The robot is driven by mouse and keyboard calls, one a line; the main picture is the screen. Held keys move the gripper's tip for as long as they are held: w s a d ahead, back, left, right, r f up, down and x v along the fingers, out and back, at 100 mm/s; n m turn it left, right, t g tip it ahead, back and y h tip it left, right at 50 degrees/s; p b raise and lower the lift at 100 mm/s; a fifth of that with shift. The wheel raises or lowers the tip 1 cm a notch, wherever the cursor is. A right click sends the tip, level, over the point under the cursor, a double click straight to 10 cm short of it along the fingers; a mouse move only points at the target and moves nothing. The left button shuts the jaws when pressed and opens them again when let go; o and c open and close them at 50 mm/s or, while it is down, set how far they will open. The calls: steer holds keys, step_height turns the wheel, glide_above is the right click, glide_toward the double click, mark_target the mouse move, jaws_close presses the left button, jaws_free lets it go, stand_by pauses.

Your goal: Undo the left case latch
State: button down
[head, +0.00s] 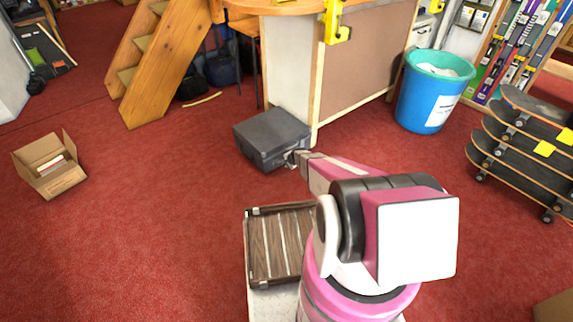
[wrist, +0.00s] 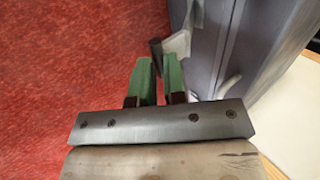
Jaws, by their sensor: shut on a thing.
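The dark grey case (head: 270,125) lies flat on the red floor beside the bench. Its grey side (wrist: 255,40) fills the right of the wrist view. My gripper (head: 291,157) is at the case's near side, and its green fingers (wrist: 158,62) show in the wrist view. The fingers are shut on the dark-ended lever of a latch (wrist: 156,48), which sticks out from the case beside a pale metal plate (wrist: 178,43). A second pale curved fitting (wrist: 229,86) lies further along the same side. The fingers partly hide the lever, and its angle is hard to judge.
The bench (head: 365,70) stands close behind the case. A blue bin (head: 425,105) and stacked skateboards (head: 520,160) are at the right. An open cardboard box (head: 50,172) and wooden steps (head: 155,55) are at the left. The red floor left of the case is clear.

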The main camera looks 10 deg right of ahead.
steer(key=shift+s+f, duration=0.25)
steer(key=shift+f, duration=0.05)
steer(key=c, duration=1.4)
jaws_free()
steer(key=shift+d, duration=0.1)
steer(key=shift+c, duration=0.2)
steer(key=shift+r, duration=0.15)
steer(key=v, duration=1)
steer(key=shift+r, duration=0.25)
steer(key=shift+s+d, duration=0.1)
steer(key=shift+s, duration=0.05)
